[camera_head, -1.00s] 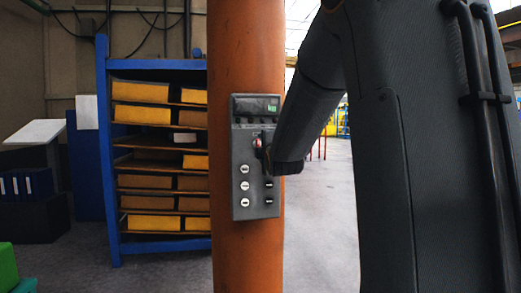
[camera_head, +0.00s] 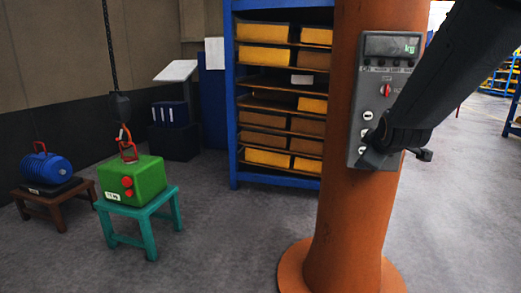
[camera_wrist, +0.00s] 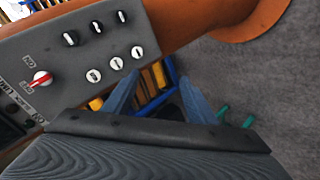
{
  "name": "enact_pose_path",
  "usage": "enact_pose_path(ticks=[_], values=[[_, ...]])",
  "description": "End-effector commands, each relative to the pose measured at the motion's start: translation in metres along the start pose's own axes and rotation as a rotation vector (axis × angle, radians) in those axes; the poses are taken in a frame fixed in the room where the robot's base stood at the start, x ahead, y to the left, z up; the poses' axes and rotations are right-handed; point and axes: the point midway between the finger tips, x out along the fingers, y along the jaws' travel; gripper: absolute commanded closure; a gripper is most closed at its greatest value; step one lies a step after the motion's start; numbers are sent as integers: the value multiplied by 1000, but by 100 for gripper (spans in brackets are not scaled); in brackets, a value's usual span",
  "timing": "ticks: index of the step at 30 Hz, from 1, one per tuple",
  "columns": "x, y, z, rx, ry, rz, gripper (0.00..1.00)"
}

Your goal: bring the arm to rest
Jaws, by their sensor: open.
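My gripper (camera_head: 400,155) is in front of the lower right part of a grey control panel (camera_head: 393,72) on an orange column (camera_head: 348,215). It holds nothing that I can see. In the wrist view its two fingers (camera_wrist: 158,98) stand apart with a gap between them. The panel (camera_wrist: 75,50) fills the upper left of that view, with a red switch, several white buttons and black knobs. In the head view my gripper hides some of the panel's lower controls. I cannot tell whether a finger touches the panel.
A green weight (camera_head: 137,178) with a hook at its top sits on a teal stool (camera_head: 150,212). A blue ribbed weight (camera_head: 48,168) sits on a brown stool (camera_head: 58,210). A chain (camera_head: 110,50) hangs above. A blue rack (camera_head: 233,120) stands behind. Floor right of the column is clear.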

Motion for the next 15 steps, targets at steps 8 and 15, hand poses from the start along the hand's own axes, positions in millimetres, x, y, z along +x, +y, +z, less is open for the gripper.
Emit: enact_pose_path(ticks=[8,15], values=[[-68,-174,47,425,-325,-406,48],[-153,-271,90,678,-690,-568,48]])
